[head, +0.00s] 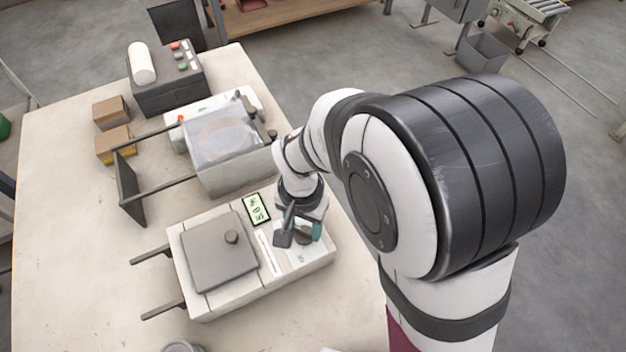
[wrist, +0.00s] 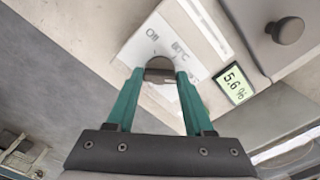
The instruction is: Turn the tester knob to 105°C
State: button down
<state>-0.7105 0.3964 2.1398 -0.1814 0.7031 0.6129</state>
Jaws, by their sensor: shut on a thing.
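The tester (head: 237,291) is a white box on the table, with a grey square lid and a small lit display (head: 257,210). In the wrist view the display (wrist: 235,85) reads 5.6 %. The dark round tester knob (wrist: 159,64) sits on a white panel (wrist: 140,45) printed with "Off" and a partly readable °C mark. My gripper (wrist: 160,75), with green fingers, is shut on the knob, one finger on each side. The knob's pointer and part of its scale are hidden. In the head view my gripper (head: 303,232) is over the tester's right end, and the knob is mostly hidden.
Behind the tester stands a bag sealer-like machine (head: 225,170) with a clear cover and dark rails. A dark box with coloured buttons (head: 165,90) and two small brown boxes (head: 111,112) are farther back. The table's left side (head: 60,230) is clear.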

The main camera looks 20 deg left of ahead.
aim_at(303, 230)
jog(key=shift+m, duration=0.9)
jog(key=shift+c, duration=1.4)
grip_release()
notch_tip(303, 230, up, 16)
jog(key=shift+f, duration=0.1)
